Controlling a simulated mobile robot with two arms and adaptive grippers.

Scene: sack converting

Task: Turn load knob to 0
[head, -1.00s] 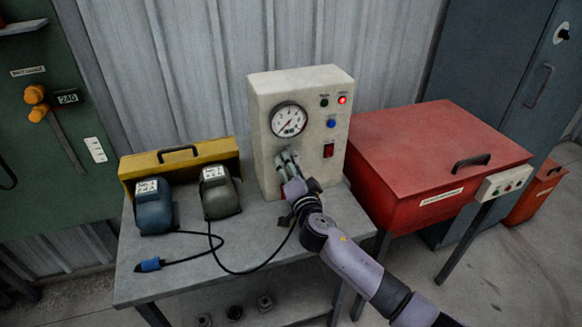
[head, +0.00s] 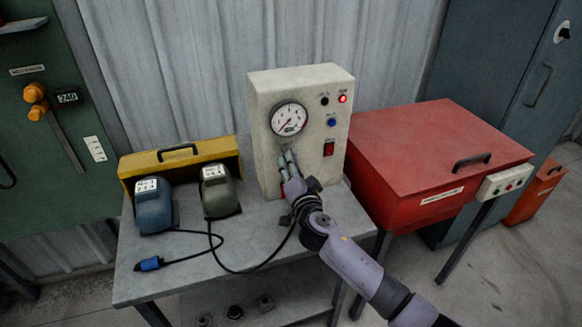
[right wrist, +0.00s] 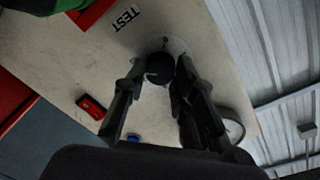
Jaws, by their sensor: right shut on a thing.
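The cream test box (head: 300,82) stands on the grey bench, with a round white gauge (head: 288,119) on its front. The gauge needle appears to point to the lower left; its numbers are too small to read. My right gripper (head: 288,163) is at the box front just below the gauge. In the right wrist view, a dark round load knob (right wrist: 160,68) sits between the fingertips of the right gripper (right wrist: 155,76), which is shut on it. In the head view the fingers hide the knob. My left gripper is not in view.
The box also carries a lit red lamp (head: 343,99), a blue button (head: 332,123) and a red switch (head: 328,149). Two units, blue (head: 153,212) and olive (head: 220,198), stand left with cables. A red chest (head: 430,150) stands close on the right.

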